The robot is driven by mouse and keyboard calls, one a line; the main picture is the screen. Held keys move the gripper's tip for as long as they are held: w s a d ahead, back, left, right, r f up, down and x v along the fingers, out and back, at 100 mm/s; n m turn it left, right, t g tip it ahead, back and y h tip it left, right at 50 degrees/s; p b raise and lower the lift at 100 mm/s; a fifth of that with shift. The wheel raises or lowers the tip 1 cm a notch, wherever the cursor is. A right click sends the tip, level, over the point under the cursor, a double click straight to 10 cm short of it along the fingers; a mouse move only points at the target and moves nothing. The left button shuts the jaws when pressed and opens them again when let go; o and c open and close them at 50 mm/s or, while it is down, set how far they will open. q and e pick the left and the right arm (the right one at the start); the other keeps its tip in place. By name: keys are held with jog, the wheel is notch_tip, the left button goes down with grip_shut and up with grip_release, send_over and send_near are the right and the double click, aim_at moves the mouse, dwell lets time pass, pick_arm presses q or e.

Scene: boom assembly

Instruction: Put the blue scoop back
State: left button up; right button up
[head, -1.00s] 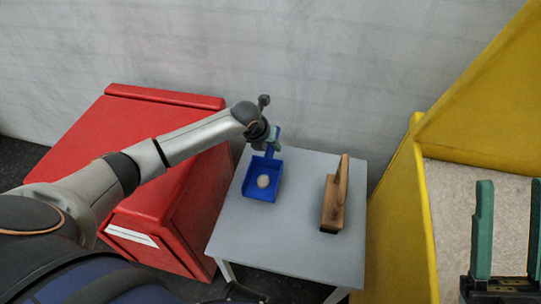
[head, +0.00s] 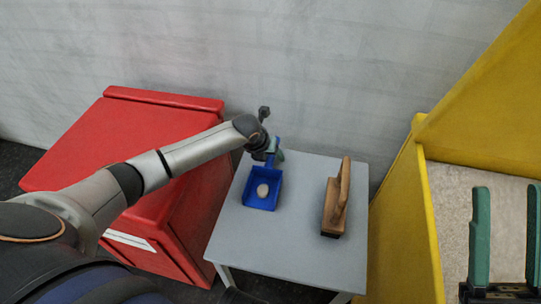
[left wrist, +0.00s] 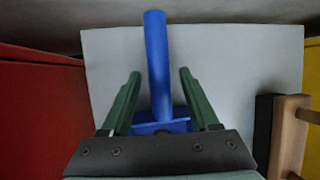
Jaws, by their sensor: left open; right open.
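The blue scoop (head: 262,203) lies on the grey table, near its left side, with a pale egg-shaped object (head: 263,190) in its pan. Its handle points to the back and also shows in the left wrist view (left wrist: 156,45). My left gripper (head: 274,156) is open at the handle. In the left wrist view its green fingers (left wrist: 160,74) stand on either side of the handle, with a gap on each side. The pan is mostly hidden there by the gripper body. My right gripper (head: 507,190) is open and empty at the right edge of the head view.
The grey table (head: 285,250) also bears a wooden brush-like tool (head: 333,205) on its right. A red cabinet (head: 150,130) stands to the left and a yellow-walled bin (head: 405,230) to the right. The front of the table is clear.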

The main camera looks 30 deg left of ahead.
aim_at(261, 177)
pick_arm(q)
jog(key=d+p+v, duration=0.1)
jog(key=p+v, duration=0.5)
jog(key=v, duration=0.6)
jog(key=s+d+r+n+t+h, duration=0.1)
jog(key=d+r+n+t+h, duration=0.35)
jog(key=d, duration=0.35)
jog(key=s+d+r+n+t+h, duration=0.1)
jog(key=d+r+n+t+h, duration=0.25)
jog(key=d+r, duration=0.4)
jog(key=s+r+n+t+h, duration=0.3)
jog(key=s+r+n, duration=0.3)
jog(key=r, duration=0.5)
jog(key=s+a+r+n+t+h, duration=0.1)
jog(key=s+r+n+t+h, duration=0.2)
jog(key=s+r+n+t, duration=0.3)
jog(key=s+r, duration=0.5)
jog(key=shift+s+r+h, duration=0.15)
jog(key=shift+s+h, duration=0.15)
pick_arm(e)
jog(key=shift+n, duration=0.3)
jog(key=r, duration=0.6)
jog(key=shift+s+d, duration=0.1)
jog(key=shift+d, duration=0.15)
jog(key=shift+c, duration=0.2)
